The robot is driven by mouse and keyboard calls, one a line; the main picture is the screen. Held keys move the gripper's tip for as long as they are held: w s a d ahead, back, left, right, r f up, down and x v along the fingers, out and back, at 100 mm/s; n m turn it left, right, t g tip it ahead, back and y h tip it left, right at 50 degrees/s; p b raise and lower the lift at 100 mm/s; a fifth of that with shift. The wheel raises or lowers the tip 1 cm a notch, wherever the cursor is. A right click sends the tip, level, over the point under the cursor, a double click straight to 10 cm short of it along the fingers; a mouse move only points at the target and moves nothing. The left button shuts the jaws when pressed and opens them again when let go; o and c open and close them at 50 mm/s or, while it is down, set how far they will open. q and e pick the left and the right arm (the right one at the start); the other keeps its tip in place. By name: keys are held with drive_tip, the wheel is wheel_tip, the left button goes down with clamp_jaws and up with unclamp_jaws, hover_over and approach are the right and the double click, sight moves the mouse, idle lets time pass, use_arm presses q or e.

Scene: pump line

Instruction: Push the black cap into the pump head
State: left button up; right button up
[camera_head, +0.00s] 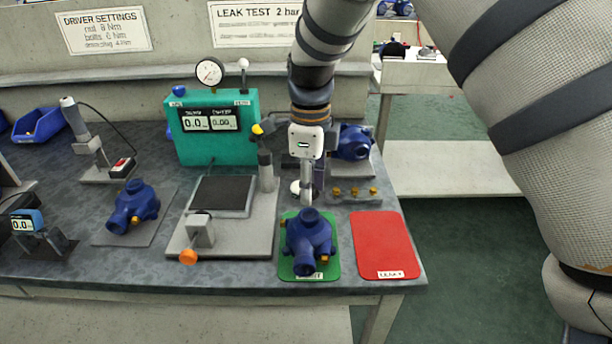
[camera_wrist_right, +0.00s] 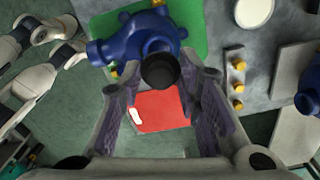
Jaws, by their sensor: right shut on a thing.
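The blue pump (camera_head: 309,240) stands on the green mat near the bench's front edge. It also shows in the wrist view (camera_wrist_right: 128,32). My right gripper (camera_head: 306,198) points down right above the pump's top. In the wrist view its two fingers (camera_wrist_right: 163,90) flank the black cap (camera_wrist_right: 160,71), and it is shut on the cap. The cap overlaps the edge of the pump body there; I cannot tell whether it touches the head or how deep it sits. In the head view the cap cannot be made out. My left gripper is not in view.
A red mat (camera_head: 384,246) lies empty to the right of the green mat (camera_head: 331,270). Behind is a holder with several brass fittings (camera_head: 354,198). A leak test stand (camera_head: 256,232) with a teal box (camera_head: 206,150) is on the left. Another blue pump (camera_head: 134,205) stands further left.

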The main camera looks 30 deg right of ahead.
sight(309, 215)
wheel_tip(309, 215, down, 3)
drive_tip(key=shift+s+b, duration=0.1)
drive_tip(key=shift+b, duration=0.25)
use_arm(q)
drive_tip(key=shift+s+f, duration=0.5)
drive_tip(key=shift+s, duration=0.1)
use_arm(e)
drive_tip(key=shift+f, duration=0.5)
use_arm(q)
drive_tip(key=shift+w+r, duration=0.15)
use_arm(e)
drive_tip(key=shift+f, duration=0.45)
idle(0.6)
drive_tip(key=shift+s+a+f, duration=0.1)
drive_tip(key=shift+f, duration=0.1)
idle(0.9)
use_arm(q)
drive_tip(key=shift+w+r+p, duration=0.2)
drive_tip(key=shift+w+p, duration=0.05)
drive_tip(key=shift+p, duration=0.05)
use_arm(e)
drive_tip(key=shift+r, duration=0.3)
idle(0.5)
